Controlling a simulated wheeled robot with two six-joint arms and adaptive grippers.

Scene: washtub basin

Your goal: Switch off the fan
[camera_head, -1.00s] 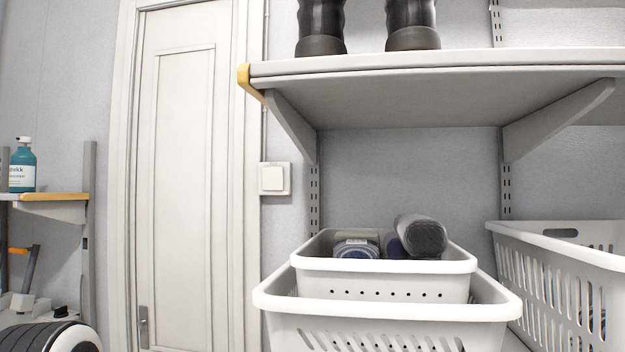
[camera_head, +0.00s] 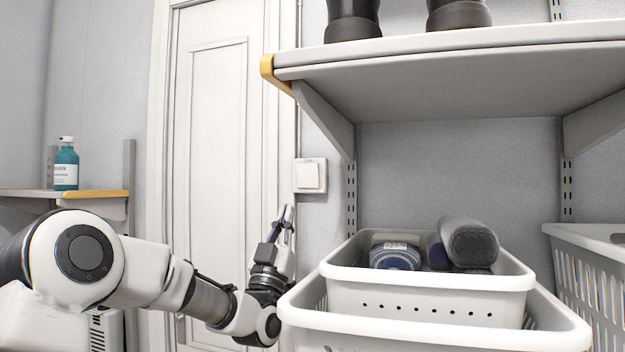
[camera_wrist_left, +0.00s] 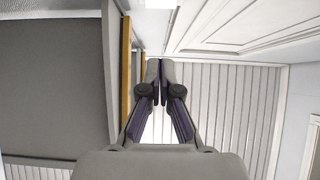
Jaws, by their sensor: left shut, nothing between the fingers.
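A white wall switch (camera_head: 311,175) is fixed on the grey wall between the door frame and the shelf bracket. No fan shows, and I cannot tell what the switch controls. My left gripper (camera_head: 286,212) points up, below and slightly left of the switch, apart from it in the picture. Its fingertips meet in the left wrist view (camera_wrist_left: 160,66), shut with nothing between them. The switch cannot be made out in the left wrist view. My right gripper is not in view.
A grey shelf (camera_head: 450,65) with dark boots overhangs on the right. White baskets (camera_head: 430,292) holding rolled items stand below it. A white door (camera_head: 217,120) is behind my left arm. A teal bottle (camera_head: 66,168) stands on a side shelf at left.

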